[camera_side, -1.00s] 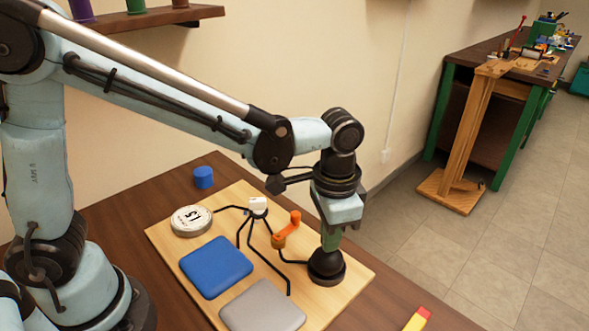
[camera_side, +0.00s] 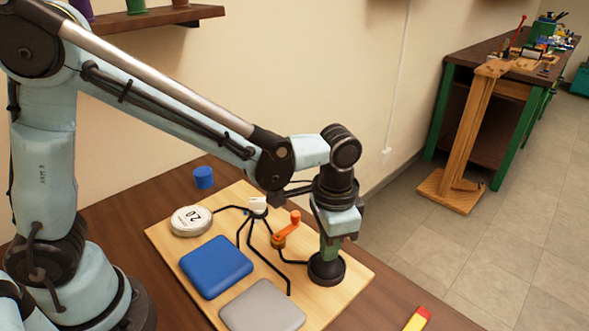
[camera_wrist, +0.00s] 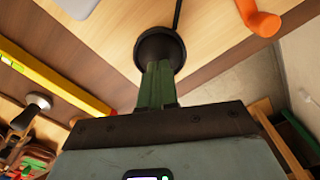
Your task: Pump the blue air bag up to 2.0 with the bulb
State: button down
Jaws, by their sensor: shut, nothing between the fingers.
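The black bulb (camera_side: 326,273) sits at the right end of the wooden board. My gripper (camera_side: 329,252) is shut and empty, its green fingers pointing down onto the bulb's top and pressing it low. In the wrist view my gripper (camera_wrist: 158,68) meets the middle of the black bulb (camera_wrist: 147,48). The blue air bag (camera_side: 216,266) lies flat on the board, left of the middle. The round gauge (camera_side: 191,221) behind it shows 2.0. A white selector piece (camera_side: 258,205) sits where several black tubes meet.
A grey bag (camera_side: 262,306) lies in front of the blue one. An orange lever (camera_side: 286,233) stands close left of the bulb. A blue cylinder (camera_side: 203,177) stands behind the board. A yellow and red bar (camera_side: 417,320) lies at the table's front right.

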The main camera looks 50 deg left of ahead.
jog(key=shift+r, duration=1.55)
notch_tip(320, 180, up, 5)
jog(key=shift+a, duration=0.1)
jog(key=s+a+n+t, duration=0.2)
jog(key=a+n+t, duration=0.1)
jog(key=a, duration=0.5)
jog(key=s+a+n+t, duration=0.3)
jog(key=a+t, duration=0.1)
jog(key=a, duration=0.4)
jog(key=shift+s+a+r, duration=0.2)
jog(key=shift+s+a, duration=0.15)
jog(key=shift+a, duration=0.05)
dwell(0.8)
